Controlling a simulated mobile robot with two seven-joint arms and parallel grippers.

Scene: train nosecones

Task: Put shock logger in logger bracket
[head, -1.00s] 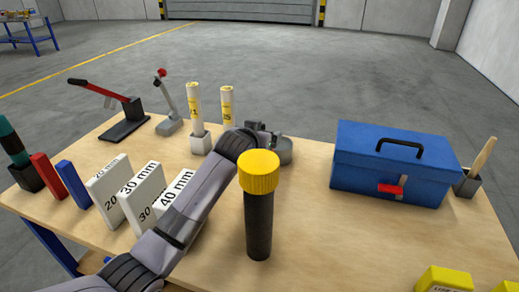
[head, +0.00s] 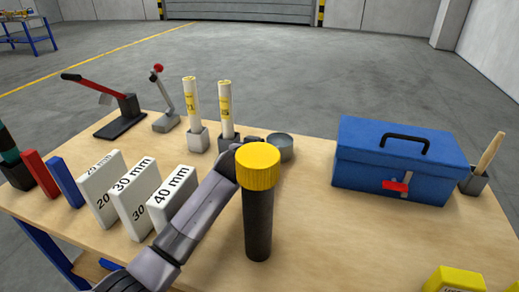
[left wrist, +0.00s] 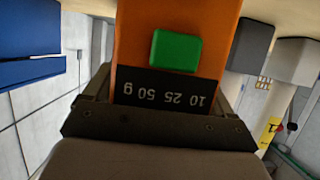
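The shock logger (left wrist: 175,20) is orange with a green button and a dark label reading 10 25 50 g, upside down in the left wrist view. My left gripper (left wrist: 160,115) appears shut on it; the fingertips are not clear. In the head view my left arm comes in from the lower left, and its hand and the logger are hidden behind a black cylinder with a yellow cap (head: 258,205). I cannot make out the logger bracket in either view. My right gripper is not in view.
A blue toolbox (head: 400,165) stands right, beside a brush holder (head: 474,184). Two white tubes stand in grey holders (head: 198,139) at the back, near a round grey tin (head: 281,148). Gauge blocks (head: 135,195) line the left. The table between cylinder and toolbox is clear.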

